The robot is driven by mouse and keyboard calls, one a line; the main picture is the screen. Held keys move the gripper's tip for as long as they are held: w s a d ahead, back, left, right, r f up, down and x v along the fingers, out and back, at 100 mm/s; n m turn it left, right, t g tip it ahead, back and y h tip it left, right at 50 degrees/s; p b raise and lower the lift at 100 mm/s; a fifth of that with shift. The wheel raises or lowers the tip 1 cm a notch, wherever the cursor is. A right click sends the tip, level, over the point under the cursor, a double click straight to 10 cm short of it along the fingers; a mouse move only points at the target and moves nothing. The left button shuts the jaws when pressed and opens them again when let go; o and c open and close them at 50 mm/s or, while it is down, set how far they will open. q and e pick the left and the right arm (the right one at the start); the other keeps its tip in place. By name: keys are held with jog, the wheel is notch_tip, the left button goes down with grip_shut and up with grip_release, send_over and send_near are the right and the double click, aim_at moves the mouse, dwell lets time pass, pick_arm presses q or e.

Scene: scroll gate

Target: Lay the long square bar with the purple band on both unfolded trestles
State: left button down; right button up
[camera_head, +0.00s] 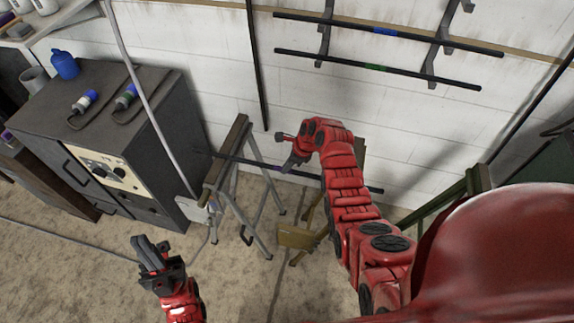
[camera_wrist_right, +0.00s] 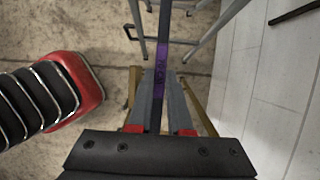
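The long square bar (camera_head: 240,160) is dark. It runs left to right across the left trestle's top beam (camera_head: 238,134), past its left side. Its right end shows beyond my arm, near the right trestle (camera_head: 297,237). My right gripper (camera_head: 291,164) is at the middle of the bar. My arm hides most of the right trestle's top, so contact there cannot be told. My left gripper (camera_head: 143,247) is empty above the floor; its finger gap is unclear.
Two other bars, one with a blue band (camera_head: 385,31) and one with a green band (camera_head: 375,67), rest on wall brackets. A dark cabinet (camera_head: 90,140) stands left of the left trestle. Bare floor (camera_head: 90,265) lies in front.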

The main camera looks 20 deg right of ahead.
jog(key=o, duration=0.5)
jog(key=shift+r, duration=0.1)
jog(key=shift+o, duration=0.2)
jog(key=shift+s+d+r, duration=0.1)
jog(key=shift+d+r, duration=0.05)
jog(key=shift+r, duration=0.2)
jog(key=p+v, duration=0.4)
jog(key=v, duration=1.2)
jog(key=shift+r+p, duration=0.3)
jog(key=shift+p, duration=0.1)
